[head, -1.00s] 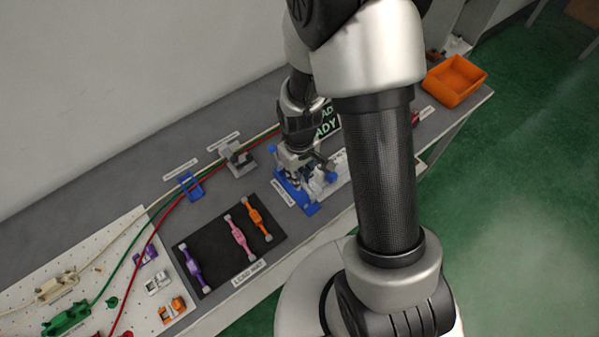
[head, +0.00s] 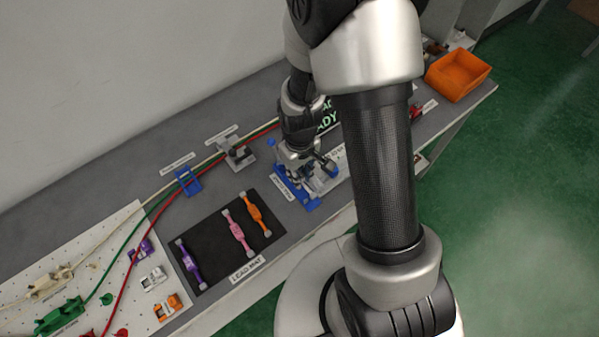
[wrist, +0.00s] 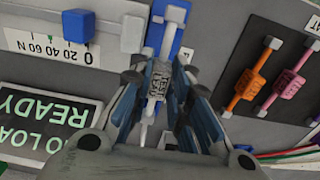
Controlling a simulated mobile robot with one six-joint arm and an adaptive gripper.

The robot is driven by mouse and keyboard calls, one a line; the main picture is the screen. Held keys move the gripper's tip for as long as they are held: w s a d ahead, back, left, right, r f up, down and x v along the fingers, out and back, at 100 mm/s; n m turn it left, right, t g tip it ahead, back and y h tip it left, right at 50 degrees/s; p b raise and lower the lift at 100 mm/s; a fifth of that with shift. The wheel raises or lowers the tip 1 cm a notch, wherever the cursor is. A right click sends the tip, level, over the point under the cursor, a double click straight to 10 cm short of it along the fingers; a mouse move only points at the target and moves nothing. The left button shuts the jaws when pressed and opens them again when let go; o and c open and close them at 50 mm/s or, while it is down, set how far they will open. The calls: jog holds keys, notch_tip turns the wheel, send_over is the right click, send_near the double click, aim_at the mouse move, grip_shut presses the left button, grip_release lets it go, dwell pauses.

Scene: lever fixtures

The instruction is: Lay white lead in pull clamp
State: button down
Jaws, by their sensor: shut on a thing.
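My gripper (wrist: 157,98) is shut on the white lead (wrist: 157,80), whose pale, grey-patterned body shows between the fingers in the wrist view. A thin pale end of the lead runs on below the fingers there. The blue pull clamp (wrist: 170,35) lies just beyond the fingertips, with white and grey parts between its blue sides. In the head view my gripper (head: 302,158) is low over the blue clamp base (head: 311,204). My gripper and arm hide part of the clamp, and I cannot tell whether the lead touches its seat.
The black lead mat (head: 207,238) holds a purple, a pink and an orange lead. A screen (wrist: 50,125) reads NO LOAD, READY. A force scale with a blue block (wrist: 78,25) is beside the clamp. An orange bin (head: 458,76) stands at the far right end.

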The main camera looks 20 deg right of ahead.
jog(key=shift+f, duration=0.25)
dwell(0.3)
jog(key=shift+f+b, duration=0.5)
jog(key=shift+b, duration=0.1)
jog(key=shift+f, duration=0.1)
jog(key=shift+f+b, duration=0.65)
jog(key=shift+f, duration=0.05)
jog(key=shift+f, duration=0.15)
dwell(0.3)
jog(key=shift+f+b, duration=0.4)
jog(key=shift+b, duration=0.05)
jog(key=c, duration=1.4)
grip_release()
